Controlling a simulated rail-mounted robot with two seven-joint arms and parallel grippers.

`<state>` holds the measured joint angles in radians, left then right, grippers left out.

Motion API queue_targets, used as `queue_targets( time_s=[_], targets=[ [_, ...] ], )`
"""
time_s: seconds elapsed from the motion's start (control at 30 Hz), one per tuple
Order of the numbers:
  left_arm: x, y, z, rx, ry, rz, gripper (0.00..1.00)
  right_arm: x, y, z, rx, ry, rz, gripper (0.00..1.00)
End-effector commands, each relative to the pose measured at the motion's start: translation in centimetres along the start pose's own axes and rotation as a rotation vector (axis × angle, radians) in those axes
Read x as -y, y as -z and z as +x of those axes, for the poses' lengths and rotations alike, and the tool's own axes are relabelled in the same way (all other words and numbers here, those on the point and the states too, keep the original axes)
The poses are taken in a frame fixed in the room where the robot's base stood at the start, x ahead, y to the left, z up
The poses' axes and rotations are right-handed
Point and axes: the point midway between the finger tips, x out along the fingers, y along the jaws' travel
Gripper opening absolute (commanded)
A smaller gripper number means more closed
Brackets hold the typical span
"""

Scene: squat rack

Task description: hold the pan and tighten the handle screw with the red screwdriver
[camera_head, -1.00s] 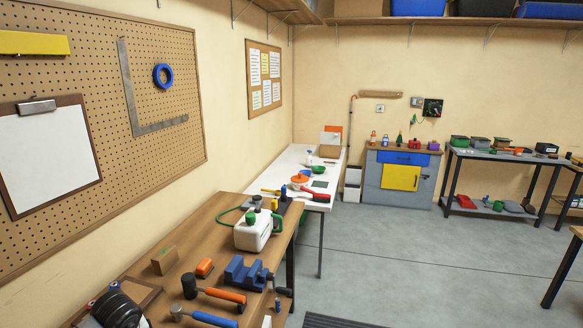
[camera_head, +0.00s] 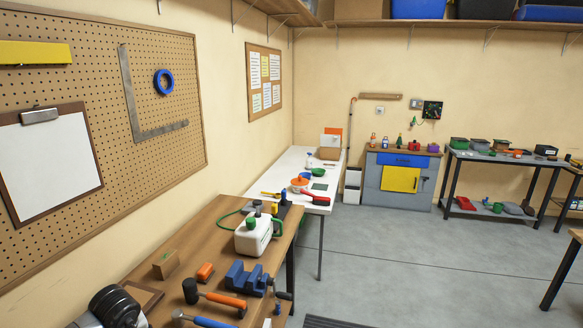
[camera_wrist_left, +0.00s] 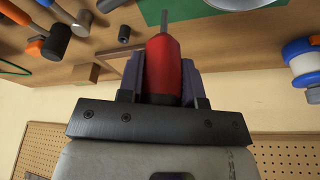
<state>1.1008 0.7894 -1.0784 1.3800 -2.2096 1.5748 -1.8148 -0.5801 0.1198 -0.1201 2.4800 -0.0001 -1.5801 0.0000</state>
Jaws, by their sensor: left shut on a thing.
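In the left wrist view my left gripper (camera_wrist_left: 164,85) is shut on the red screwdriver (camera_wrist_left: 165,65). Its red handle sits between the two fingers, and its grey metal shaft points away from the gripper, toward the top of that picture. A rounded silver thing (camera_wrist_left: 236,3) shows at the top edge over a green mat (camera_wrist_left: 182,9); it may be the pan, but too little of it shows to tell. I cannot make out the handle screw. Neither gripper shows in the head view, and my right gripper is in no view.
The wooden bench (camera_head: 215,228) carries a blue vise (camera_head: 246,278), a hammer with an orange handle (camera_head: 222,299), a white jug (camera_head: 253,236) and a wood block (camera_head: 166,264). A pegboard (camera_head: 110,60) lines the left wall. Beyond is a white table (camera_head: 285,163); the floor to the right is open.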

Motion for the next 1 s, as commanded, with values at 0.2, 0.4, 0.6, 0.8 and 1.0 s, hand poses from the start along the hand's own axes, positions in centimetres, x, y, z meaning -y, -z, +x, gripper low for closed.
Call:
queue_targets(
  time_s=[0.2,0.4,0.6,0.8,1.0],
  targets=[
    [0.0,0.4,-1.2,-0.001,0.000,0.000,0.00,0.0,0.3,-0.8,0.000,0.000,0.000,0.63],
    [0.0,0.7,-2.1,-0.001,0.000,0.000,0.00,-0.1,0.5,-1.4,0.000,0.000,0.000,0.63],
    [0.0,0.9,-3.0,-0.001,0.000,0.000,0.00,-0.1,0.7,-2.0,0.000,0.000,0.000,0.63],
    [0.0,1.2,-4.0,-0.001,-0.001,0.000,0.00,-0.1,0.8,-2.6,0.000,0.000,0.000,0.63],
    [0.0,1.5,-4.9,-0.001,-0.001,0.000,0.00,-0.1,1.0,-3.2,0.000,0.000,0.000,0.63]
  ],
)
